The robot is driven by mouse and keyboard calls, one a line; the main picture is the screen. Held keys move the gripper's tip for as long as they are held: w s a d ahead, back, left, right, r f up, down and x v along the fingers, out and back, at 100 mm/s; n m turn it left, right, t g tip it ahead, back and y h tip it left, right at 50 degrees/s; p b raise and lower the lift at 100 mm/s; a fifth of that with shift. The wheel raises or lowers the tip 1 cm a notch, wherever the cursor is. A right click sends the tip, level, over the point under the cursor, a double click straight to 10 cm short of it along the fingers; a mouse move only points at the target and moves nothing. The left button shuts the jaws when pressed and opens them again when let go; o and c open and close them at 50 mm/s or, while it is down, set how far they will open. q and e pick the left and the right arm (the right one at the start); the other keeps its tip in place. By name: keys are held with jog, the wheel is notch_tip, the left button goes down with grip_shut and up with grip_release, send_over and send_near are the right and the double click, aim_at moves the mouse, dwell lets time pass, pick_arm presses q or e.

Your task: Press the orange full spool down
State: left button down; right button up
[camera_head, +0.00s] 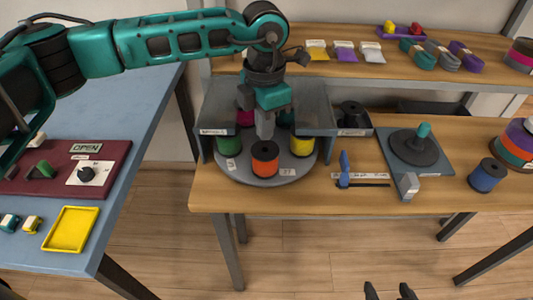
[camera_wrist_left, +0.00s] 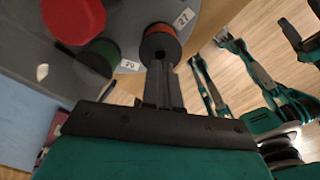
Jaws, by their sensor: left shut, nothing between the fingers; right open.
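The orange spool (camera_head: 265,159) stands upright with a black top at the front of the round grey platform (camera_head: 227,168), beside a label reading 27. It also shows in the left wrist view (camera_wrist_left: 160,42). My left gripper (camera_head: 265,134) is shut and empty, pointing down just above the spool's top. In the left wrist view its fingertips (camera_wrist_left: 160,68) are at the spool's dark end; whether they touch it I cannot tell. My right gripper (camera_head: 390,291) is open and empty at the bottom edge of the head view, far from the spool.
A green spool (camera_head: 229,145) and a yellow spool (camera_head: 302,145) flank the orange one, with a magenta spool (camera_head: 245,117) behind. Grey covers (camera_head: 315,107) rise around the platform. A blue-handled tool (camera_head: 345,167) and a blue spool (camera_head: 484,177) lie to the right on the wooden table.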

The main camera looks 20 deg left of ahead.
pick_arm(q)
notch_tip(320, 180, up, 5)
jog(key=shift+f+p, duration=0.2)
jog(key=shift+p, duration=0.95)
